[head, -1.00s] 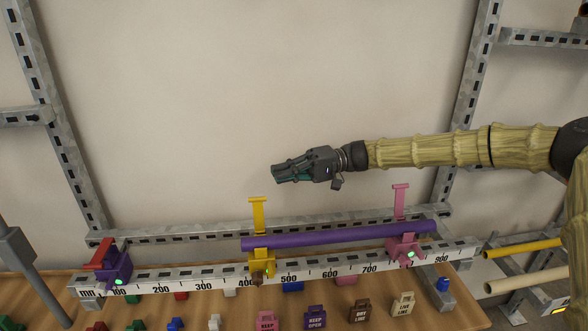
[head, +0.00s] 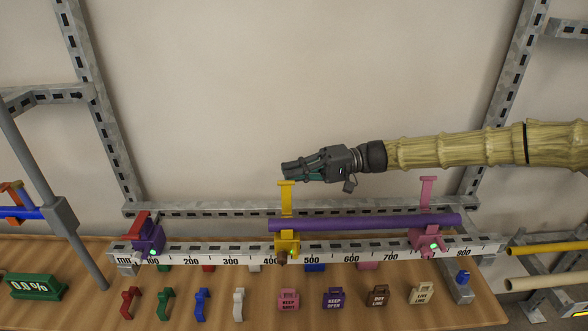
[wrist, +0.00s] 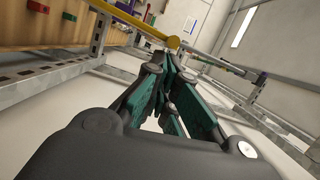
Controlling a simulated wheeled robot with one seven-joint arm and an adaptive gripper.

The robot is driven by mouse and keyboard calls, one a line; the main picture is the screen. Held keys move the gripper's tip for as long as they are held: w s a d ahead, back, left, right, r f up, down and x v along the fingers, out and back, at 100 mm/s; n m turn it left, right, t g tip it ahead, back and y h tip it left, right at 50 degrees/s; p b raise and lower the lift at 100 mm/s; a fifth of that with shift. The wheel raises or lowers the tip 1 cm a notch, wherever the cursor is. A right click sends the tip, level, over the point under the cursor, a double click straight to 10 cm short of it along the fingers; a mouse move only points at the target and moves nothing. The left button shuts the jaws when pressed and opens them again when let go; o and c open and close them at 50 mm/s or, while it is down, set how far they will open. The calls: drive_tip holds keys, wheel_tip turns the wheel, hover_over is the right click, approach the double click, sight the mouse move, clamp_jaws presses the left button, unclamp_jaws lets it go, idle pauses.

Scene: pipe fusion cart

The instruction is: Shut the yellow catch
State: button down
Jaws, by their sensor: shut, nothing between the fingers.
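The yellow catch (head: 287,200) stands upright, with its T-shaped top free, on the yellow clamp (head: 288,247) near the 400 mark of the white ruled rail. It is open. A purple pipe (head: 370,223) runs through the yellow clamp and the pink clamp to its right. My gripper (head: 284,170) is shut and empty, pointing left, just above the top of the yellow catch in the head view. In the wrist view the yellow catch (wrist: 140,27) reaches in from the upper left, its end just beyond my fingertips (wrist: 174,60). I cannot tell whether they touch.
The pink catch (head: 427,194) also stands upright. A purple clamp with a red catch (head: 141,220) sits at the rail's left end. Several tags, such as the pink one (head: 289,299), stand on the wooden bench in front.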

drive_tip(key=shift+s+r+n+b, duration=0.15)
drive_tip(key=shift+s+n+b, duration=0.2)
drive_tip(key=shift+b, duration=0.35)
drive_tip(key=shift+n, duration=0.25)
drive_tip(key=s+n+b, duration=0.2)
drive_tip(key=b, duration=0.2)
drive_tip(key=s+n+t+h+b, duration=0.1)
drive_tip(key=s+n+b, duration=0.2)
drive_tip(key=b, duration=0.2)
drive_tip(key=s+n+t+b, duration=0.1)
drive_tip(key=s+n+b, duration=0.1)
drive_tip(key=b, duration=0.2)
drive_tip(key=shift+s+r+h+b, duration=0.3)
drive_tip(key=shift+r+b, duration=0.1)
drive_tip(key=s+f+n+b, duration=0.1)
drive_tip(key=s+n+b, duration=0.1)
drive_tip(key=b, duration=0.1)
drive_tip(key=s+f+n+t+b, duration=0.1)
drive_tip(key=n+b, duration=0.1)
drive_tip(key=b, duration=0.2)
drive_tip(key=s+f+n+t+b, duration=0.1)
drive_tip(key=s+n+b, duration=0.1)
drive_tip(key=b, duration=0.1)
drive_tip(key=shift+s+b, duration=0.3)
drive_tip(key=shift+b, duration=0.1)
drive_tip(key=s+f+n+t+b, duration=0.1)
drive_tip(key=b, duration=0.2)
drive_tip(key=shift+f+n, duration=0.15)
drive_tip(key=shift+n, duration=0.25)
drive_tip(key=shift+s, duration=0.1)
